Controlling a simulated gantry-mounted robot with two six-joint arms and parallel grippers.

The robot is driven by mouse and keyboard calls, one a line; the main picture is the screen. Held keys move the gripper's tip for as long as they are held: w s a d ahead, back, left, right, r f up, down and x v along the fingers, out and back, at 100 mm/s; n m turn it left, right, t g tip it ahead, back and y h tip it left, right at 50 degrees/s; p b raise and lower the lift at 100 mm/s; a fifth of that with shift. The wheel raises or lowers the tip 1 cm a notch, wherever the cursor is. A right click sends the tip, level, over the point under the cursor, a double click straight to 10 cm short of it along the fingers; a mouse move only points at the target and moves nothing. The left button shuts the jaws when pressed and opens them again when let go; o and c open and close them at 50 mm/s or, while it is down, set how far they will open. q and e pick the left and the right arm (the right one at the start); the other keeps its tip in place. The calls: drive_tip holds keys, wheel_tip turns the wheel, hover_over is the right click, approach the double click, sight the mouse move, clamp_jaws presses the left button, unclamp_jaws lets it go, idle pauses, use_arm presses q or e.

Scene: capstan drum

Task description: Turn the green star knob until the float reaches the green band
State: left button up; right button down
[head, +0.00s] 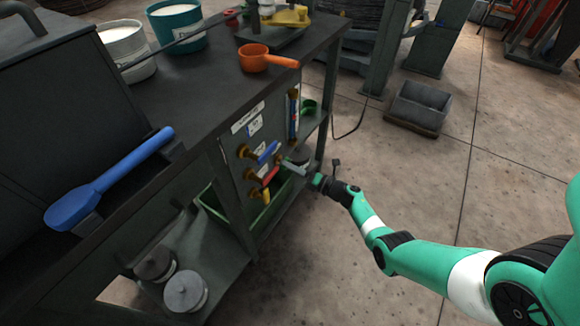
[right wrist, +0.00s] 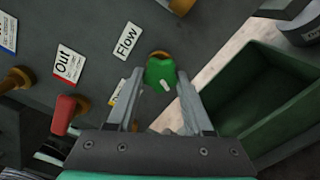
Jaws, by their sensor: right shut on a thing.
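The green star knob (right wrist: 160,76) is on the dark panel in the right wrist view, in front of a brass fitting. My right gripper (right wrist: 161,92) has one finger on each side of it and is shut on it. In the head view, my right gripper (head: 289,163) reaches the panel from the right, and the knob is too small and covered to make out. An upright gauge tube (head: 293,114) with coloured bands is on the panel above the gripper. I cannot make out its float or the green band. My left gripper is not in view.
A blue handle (head: 267,152), a red handle (head: 270,177) and a yellow handle (head: 266,196) stick out close left of my right gripper. A green bin (right wrist: 280,95) is below the panel. An orange pan (head: 254,58) lies on the bench top. Open floor is to the right.

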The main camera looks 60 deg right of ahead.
drive_tip(key=shift+c, duration=1.5)
unclamp_jaws()
drive_tip(key=s+a+p, duration=0.1)
drive_tip(key=s+p, duration=0.3)
drive_tip(key=s, duration=0.7)
drive_tip(key=shift+s+a, duration=0.3)
